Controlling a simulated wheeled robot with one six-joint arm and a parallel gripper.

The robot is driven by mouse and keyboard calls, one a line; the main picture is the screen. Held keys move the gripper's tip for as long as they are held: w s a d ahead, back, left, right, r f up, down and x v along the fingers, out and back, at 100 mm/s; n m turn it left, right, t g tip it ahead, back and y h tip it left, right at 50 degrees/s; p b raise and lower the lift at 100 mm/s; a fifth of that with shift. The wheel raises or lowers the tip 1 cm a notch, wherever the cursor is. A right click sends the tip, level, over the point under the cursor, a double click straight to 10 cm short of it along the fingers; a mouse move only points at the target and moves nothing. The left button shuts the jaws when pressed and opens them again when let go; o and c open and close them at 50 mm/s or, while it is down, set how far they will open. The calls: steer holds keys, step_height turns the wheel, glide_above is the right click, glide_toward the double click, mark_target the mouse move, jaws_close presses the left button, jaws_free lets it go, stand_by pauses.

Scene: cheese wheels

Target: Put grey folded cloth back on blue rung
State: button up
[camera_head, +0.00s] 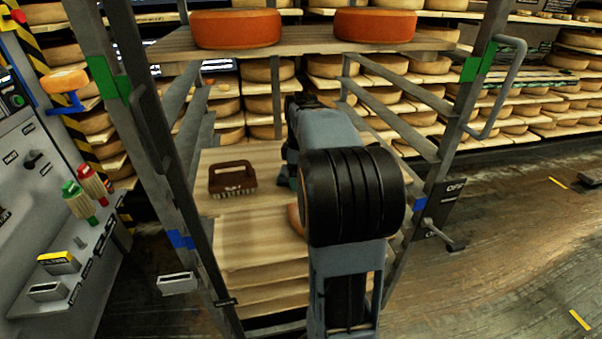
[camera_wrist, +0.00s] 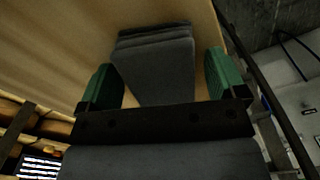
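The grey folded cloth (camera_wrist: 155,65) lies in layers on a pale wooden board (camera_wrist: 85,35) in the wrist view. My gripper (camera_wrist: 160,74) has its two green fingers spread wide, one on each side of the cloth. Narrow gaps seem to show between fingers and cloth; I cannot tell how high the fingers are above the board. In the head view my arm reaches into the metal rack and hides the cloth and most of the gripper. Blue marks show on the rack's left post (camera_head: 180,240) and right post (camera_head: 420,203); green marks sit higher (camera_head: 106,76).
A brown brush (camera_head: 232,178) lies on a rack board left of my arm. Two orange cheese wheels (camera_head: 236,28) (camera_head: 375,25) sit on the top board. Metal side rungs and posts flank the arm. A grey console (camera_head: 40,190) stands at left; open floor (camera_head: 520,240) is at right.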

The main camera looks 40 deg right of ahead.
steer(key=shift+b, duration=0.4)
steer(key=r+p, duration=0.1)
steer(key=r, duration=0.1)
steer(key=r+p, duration=0.1)
steer(key=r, duration=0.1)
steer(key=r+p, duration=0.1)
steer(key=r, duration=0.2)
steer(key=shift+w+a, duration=0.1)
steer(key=shift+a, duration=0.2)
steer(key=s+a+f+m+t, duration=0.1)
steer(key=s+a+f+m, duration=0.3)
steer(key=a, duration=0.6)
steer(key=s+a+f+m+t, duration=0.2)
steer(key=s+a+f+m, duration=0.2)
steer(key=a, duration=0.6)
steer(key=shift+s+f, duration=1.4)
steer(key=shift+s, duration=0.45)
steer(key=shift+a, duration=0.1)
